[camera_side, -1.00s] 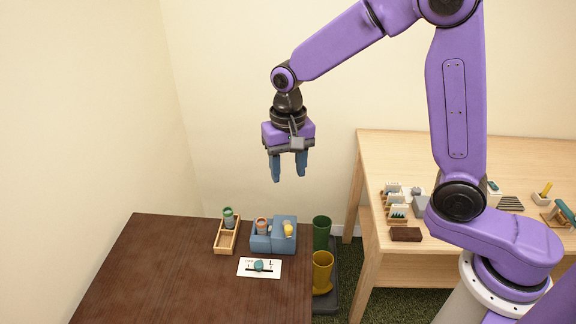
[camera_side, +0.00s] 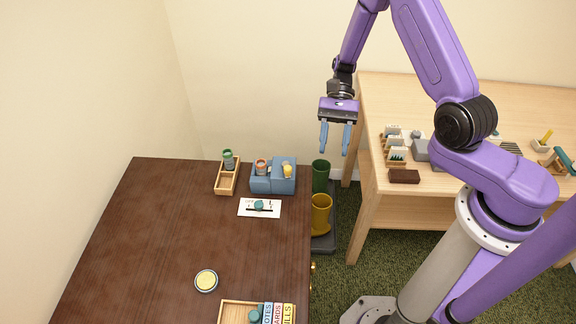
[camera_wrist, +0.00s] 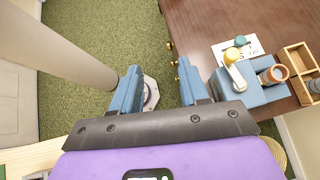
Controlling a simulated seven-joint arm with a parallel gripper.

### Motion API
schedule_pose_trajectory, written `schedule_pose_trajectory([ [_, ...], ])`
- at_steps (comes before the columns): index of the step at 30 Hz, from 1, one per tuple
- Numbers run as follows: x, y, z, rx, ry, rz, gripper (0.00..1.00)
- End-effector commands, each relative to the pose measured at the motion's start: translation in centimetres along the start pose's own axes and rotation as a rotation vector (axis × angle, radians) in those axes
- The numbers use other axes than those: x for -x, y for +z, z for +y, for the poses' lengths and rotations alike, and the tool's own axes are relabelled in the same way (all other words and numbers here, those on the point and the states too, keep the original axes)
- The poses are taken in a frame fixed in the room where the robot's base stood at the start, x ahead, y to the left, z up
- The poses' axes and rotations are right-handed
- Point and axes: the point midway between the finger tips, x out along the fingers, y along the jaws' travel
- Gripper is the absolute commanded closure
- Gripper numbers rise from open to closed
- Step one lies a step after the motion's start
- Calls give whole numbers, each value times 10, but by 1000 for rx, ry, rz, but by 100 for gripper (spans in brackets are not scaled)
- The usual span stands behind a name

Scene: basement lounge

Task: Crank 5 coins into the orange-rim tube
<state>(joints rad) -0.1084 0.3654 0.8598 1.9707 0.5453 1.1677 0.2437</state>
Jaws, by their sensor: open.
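A blue machine (camera_side: 273,184) stands near the far right corner of the dark table. The orange-rim tube (camera_side: 261,167) sits upright at its left part, and a yellow knob (camera_side: 287,170) is on its right part. The wrist view shows the machine (camera_wrist: 256,95), the knob (camera_wrist: 232,55) and the tube (camera_wrist: 275,74) right of my fingers. A green-rim tube (camera_side: 228,160) stands in a wooden tray (camera_side: 225,184) left of the machine. My gripper (camera_side: 335,150) is open and empty, in the air right of the machine, apart from everything. Coins inside the machine or tubes cannot be made out.
A white card (camera_side: 246,207) with a teal knob (camera_side: 259,204) lies before the machine. Green (camera_side: 320,178) and yellow (camera_side: 320,212) boots stand beside the dark table; a light table (camera_side: 440,105) is right.

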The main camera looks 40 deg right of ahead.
Motion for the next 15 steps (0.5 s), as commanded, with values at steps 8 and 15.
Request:
schedule_pose_trajectory([
  [8, -9, -42, 25, -187, -464, -416, 55],
  [15, -4, -73, 36, -276, -848, -591, 55],
])
